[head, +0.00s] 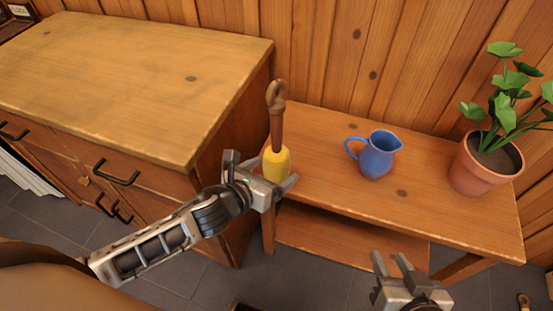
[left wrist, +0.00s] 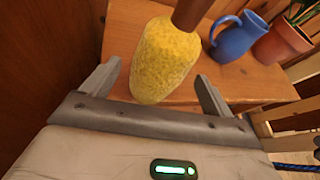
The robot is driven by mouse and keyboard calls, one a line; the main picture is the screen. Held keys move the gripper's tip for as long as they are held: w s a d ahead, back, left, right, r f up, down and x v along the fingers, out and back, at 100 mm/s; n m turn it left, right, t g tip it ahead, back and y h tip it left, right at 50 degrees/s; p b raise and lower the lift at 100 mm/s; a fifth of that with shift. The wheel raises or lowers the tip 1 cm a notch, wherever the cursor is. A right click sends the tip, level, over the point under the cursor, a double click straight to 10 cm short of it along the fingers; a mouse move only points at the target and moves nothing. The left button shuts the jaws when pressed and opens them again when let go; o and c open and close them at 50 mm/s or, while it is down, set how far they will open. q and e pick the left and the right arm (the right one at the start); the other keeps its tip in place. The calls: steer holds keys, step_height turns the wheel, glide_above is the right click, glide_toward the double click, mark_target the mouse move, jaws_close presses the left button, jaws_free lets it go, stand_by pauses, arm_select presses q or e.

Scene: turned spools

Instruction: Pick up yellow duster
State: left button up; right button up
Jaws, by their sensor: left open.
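The yellow duster (head: 275,162) stands upright on the left end of the wooden side table, with its brown hooked handle pointing up. My left gripper (head: 267,178) is open at the duster, with its fingers on either side of the lower yellow head. In the left wrist view the fuzzy yellow duster head (left wrist: 165,60) sits between the two spread fingers, with a visible gap beside each. The upper handle is cut off there. My right gripper (head: 393,270) is open and empty in front of the table, low in the head view.
A blue jug (head: 377,155) stands on the side table (head: 335,185) right of the duster. A potted plant (head: 482,168) stands at the right end. A taller wooden cabinet (head: 130,70) is close on the left. Wood-panelled wall runs behind.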

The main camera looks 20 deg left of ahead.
arm_select(q)
steer(key=x, duration=0.2)
steer(key=shift+w+f, duration=0.1)
steer(key=shift+w, duration=0.25)
steer(key=shift+w+d+f, duration=0.1)
steer(key=shift+w, duration=0.25)
arm_select(e)
steer(key=shift+w, duration=0.1)
arm_select(q)
steer(key=shift+c, duration=0.4)
arm_select(e)
steer(key=shift+r, duration=0.1)
